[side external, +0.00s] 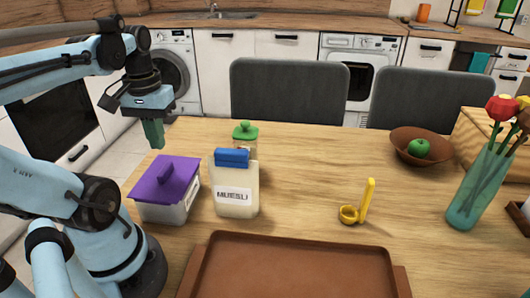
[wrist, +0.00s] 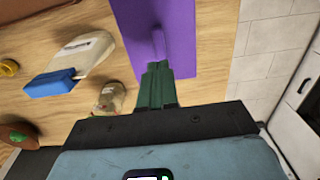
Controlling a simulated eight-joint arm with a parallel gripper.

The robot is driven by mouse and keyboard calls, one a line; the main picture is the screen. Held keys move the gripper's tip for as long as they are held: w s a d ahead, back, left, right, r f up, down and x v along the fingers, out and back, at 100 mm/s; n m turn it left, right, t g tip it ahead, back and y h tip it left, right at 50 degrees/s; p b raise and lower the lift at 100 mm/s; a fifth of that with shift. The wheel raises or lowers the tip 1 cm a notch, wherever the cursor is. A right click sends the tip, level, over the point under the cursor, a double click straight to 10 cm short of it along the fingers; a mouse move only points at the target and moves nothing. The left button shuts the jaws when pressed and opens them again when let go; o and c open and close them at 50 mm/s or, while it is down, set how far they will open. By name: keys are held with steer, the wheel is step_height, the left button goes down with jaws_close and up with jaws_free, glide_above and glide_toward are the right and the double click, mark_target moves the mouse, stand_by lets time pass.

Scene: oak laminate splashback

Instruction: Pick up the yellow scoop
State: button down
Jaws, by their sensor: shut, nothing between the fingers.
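The yellow scoop (side external: 355,208) rests on the wooden table right of the middle in the side view, with its bowl down and its handle pointing up. My gripper (side external: 153,140) is at the left in the side view, above and behind the purple-lidded container and far to the left of the scoop. Its green fingers are shut and empty. In the wrist view my gripper (wrist: 157,68) points toward the purple lid (wrist: 178,25).
A purple-lidded container (side external: 166,205), a muesli jar (side external: 236,190) and a green-lidded jar (side external: 245,135) stand between my gripper and the scoop. A brown tray (side external: 290,240) lies in front. A bowl (side external: 408,150) and a vase (side external: 470,200) stand right. Table around the scoop is clear.

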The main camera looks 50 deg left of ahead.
steer(key=c, duration=1.8)
jaws_free()
steer(key=shift+c, duration=0.2)
steer(key=o, duration=1)
steer(key=shift+c, duration=0.2)
